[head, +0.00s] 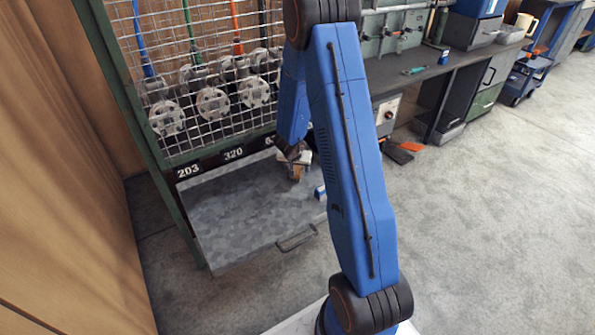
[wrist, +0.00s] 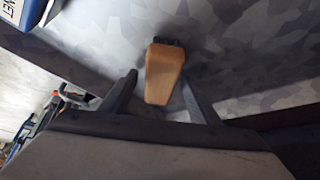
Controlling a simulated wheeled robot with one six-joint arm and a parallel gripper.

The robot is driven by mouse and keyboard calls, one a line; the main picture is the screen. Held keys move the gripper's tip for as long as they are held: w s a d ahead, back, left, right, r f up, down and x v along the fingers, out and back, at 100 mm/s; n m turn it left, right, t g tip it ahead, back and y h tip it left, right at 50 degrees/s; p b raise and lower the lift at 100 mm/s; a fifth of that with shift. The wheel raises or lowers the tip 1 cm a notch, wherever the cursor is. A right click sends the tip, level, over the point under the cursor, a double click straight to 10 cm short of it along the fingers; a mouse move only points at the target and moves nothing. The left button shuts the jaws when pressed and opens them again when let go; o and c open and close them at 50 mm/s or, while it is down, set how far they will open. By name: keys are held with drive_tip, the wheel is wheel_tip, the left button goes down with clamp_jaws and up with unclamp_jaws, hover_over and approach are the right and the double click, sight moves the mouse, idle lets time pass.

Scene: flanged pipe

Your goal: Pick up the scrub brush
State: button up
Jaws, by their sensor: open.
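The scrub brush, a tan wooden block (wrist: 165,72) with dark bristles at its far end, lies on the grey metal tray in the wrist view. It also shows as a small brown piece just below my gripper in the head view (head: 296,173), partly hidden there. My gripper (wrist: 160,77) is open, with one finger on each side of the brush's near part. Gaps show between the fingers and the wood. In the head view, my gripper (head: 292,152) is over the tray's back right part, partly hidden by my arm.
The mottled grey tray (head: 235,215) has a front handle (head: 297,237) and sits under a wire mesh rack (head: 205,80) holding flanged parts. A blue and white box (wrist: 32,10) lies near the brush. A workbench (head: 415,75) stands behind. The tray's left part is clear.

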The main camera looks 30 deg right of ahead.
sight(297, 167)
drive_tip(key=shift+f, duration=0.25)
idle(0.3)
drive_tip(key=c, duration=1.3)
drive_tip(key=shift+r, duration=0.1)
drive_tip(key=shift+r, duration=1.8)
drive_tip(key=shift+s+a+r, duration=0.15)
drive_tip(key=shift+a, duration=0.05)
drive_tip(key=s+a, duration=1.2)
drive_tip(key=s, duration=0.1)
